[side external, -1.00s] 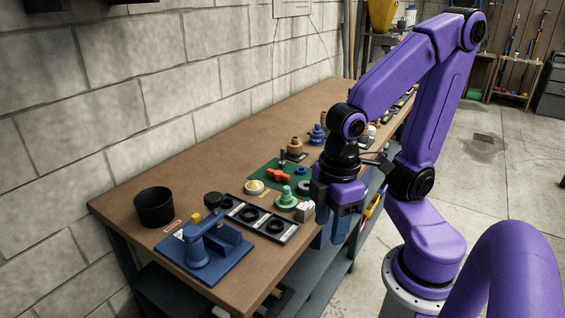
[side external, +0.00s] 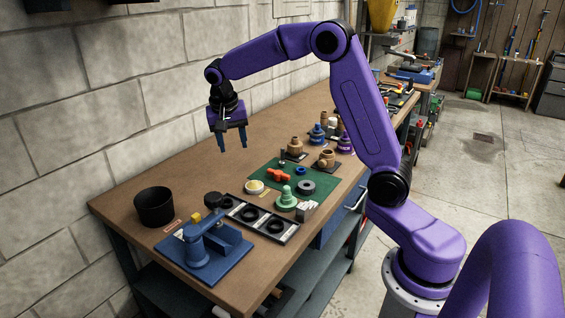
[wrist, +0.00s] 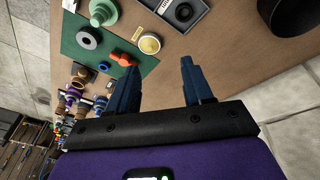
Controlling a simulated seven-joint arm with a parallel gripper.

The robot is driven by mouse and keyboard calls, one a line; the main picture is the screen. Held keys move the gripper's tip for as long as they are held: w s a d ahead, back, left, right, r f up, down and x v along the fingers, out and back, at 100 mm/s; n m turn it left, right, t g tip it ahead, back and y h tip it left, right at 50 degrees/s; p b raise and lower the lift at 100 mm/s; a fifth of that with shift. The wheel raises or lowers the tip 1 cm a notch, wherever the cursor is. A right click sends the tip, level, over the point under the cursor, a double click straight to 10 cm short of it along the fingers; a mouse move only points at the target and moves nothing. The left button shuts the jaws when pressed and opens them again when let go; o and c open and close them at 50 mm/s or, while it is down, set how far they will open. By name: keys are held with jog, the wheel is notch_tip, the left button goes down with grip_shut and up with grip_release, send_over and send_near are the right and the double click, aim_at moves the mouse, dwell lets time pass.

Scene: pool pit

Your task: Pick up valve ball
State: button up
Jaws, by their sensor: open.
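My gripper (side external: 233,148) is open and empty, high above the back of the workbench near the block wall. Its two blue fingers also show apart in the wrist view (wrist: 160,66). A green mat (side external: 262,174) on the bench holds an orange-red part (side external: 279,175), a blue ring (side external: 300,171) and a grey ring (side external: 306,187). At the mat's edge sits a pale round piece in a shallow dish (side external: 255,187), seen beyond the fingertips in the wrist view (wrist: 149,43). I cannot tell for certain which piece is the valve ball.
A green stepped part (side external: 286,199) stands beside a black tray (side external: 288,234) with round parts. A blue fixture (side external: 212,250) and a black bin (side external: 154,207) are at the near left. Tan and blue fittings (side external: 317,134) stand farther back.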

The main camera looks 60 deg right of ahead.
jog(key=w+d+f+m+h, duration=0.1)
jog(key=w+d+m, duration=0.4)
jog(key=d, duration=0.6)
jog(key=m+g, duration=0.2)
jog(key=m, duration=0.4)
send_near(282, 149)
jog(key=shift+h, duration=0.5)
jog(key=shift+a+x, duration=0.15)
jog(key=shift+x, duration=3.05)
jog(key=shift+a+x, duration=0.15)
jog(key=shift+x, duration=3.05)
jog(key=shift+w+f, duration=0.15)
grip_shut()
